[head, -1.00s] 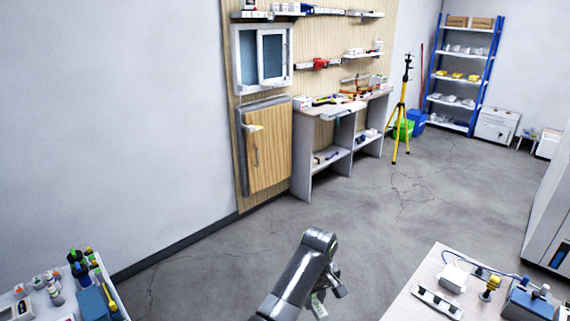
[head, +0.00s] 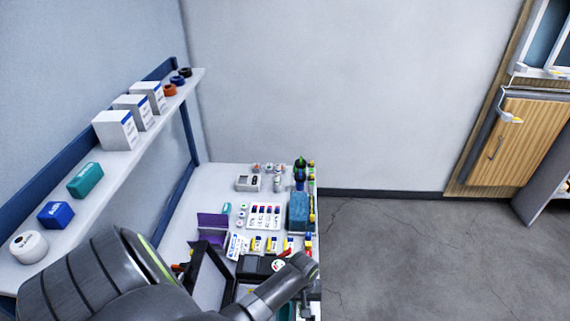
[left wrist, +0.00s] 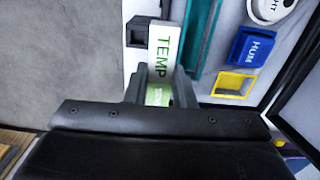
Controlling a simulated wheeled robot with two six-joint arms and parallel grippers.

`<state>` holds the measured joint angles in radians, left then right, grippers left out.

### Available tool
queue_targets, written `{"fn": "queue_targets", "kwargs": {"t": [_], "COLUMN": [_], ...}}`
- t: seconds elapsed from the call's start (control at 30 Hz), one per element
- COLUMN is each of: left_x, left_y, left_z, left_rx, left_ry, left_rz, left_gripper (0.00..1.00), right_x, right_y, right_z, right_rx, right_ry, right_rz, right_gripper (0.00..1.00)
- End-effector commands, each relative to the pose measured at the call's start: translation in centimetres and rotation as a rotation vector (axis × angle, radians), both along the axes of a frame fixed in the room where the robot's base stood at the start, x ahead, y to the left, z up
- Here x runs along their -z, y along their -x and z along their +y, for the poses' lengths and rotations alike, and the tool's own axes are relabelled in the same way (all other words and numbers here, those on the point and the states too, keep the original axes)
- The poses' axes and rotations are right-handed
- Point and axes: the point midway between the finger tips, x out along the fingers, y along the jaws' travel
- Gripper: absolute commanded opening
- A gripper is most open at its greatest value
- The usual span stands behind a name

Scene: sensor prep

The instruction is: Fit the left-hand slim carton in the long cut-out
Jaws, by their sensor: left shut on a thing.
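My left gripper (left wrist: 160,90) is shut on a slim white and green carton marked TEMP (left wrist: 164,48) in the left wrist view. The carton sticks out beyond the fingertips, over the white table beside its edge. Farther right lie a blue HUM block (left wrist: 250,46) and a yellow-framed square opening (left wrist: 232,84). In the head view my left wrist hangs over the table's right front, and the carton cannot be made out. My right gripper is out of view.
The open dark case (head: 212,272) stands on the white table (head: 180,220), close to my left arm. Bottles, a blue box (head: 298,211) and a label tray (head: 265,215) stand behind. A wall shelf (head: 150,150) is at left. Floor is clear at right.

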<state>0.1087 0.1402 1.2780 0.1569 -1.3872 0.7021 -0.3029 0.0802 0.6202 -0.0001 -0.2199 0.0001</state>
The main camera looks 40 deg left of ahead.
Motion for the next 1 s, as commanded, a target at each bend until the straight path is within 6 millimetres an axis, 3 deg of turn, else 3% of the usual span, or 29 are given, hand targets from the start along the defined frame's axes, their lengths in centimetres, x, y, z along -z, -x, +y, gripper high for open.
{"fn": "queue_targets", "kwargs": {"t": [0.1,0.23,0.47,0.8,1.0], "left_x": [0.8,1.4,2.4,5.0,5.4], "left_y": [3.0,4.4,4.6,4.7,4.6], "left_z": [1.9,2.7,2.9,2.9,2.9], "left_rx": [0.01,0.018,0.02,0.02,0.019], "left_ry": [-0.009,-0.013,-0.014,-0.014,-0.015], "left_rz": [0.002,-0.001,-0.003,-0.001,-0.002], "left_gripper": [0.03,0.03,0.03,0.03,0.03], "right_x": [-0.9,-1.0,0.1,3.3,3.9], "right_y": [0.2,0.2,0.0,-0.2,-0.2], "right_z": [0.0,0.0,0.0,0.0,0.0], "right_rx": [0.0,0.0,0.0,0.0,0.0], "right_ry": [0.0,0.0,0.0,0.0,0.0], "right_rz": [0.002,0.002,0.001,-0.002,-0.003], "right_gripper": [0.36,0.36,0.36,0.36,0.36]}}
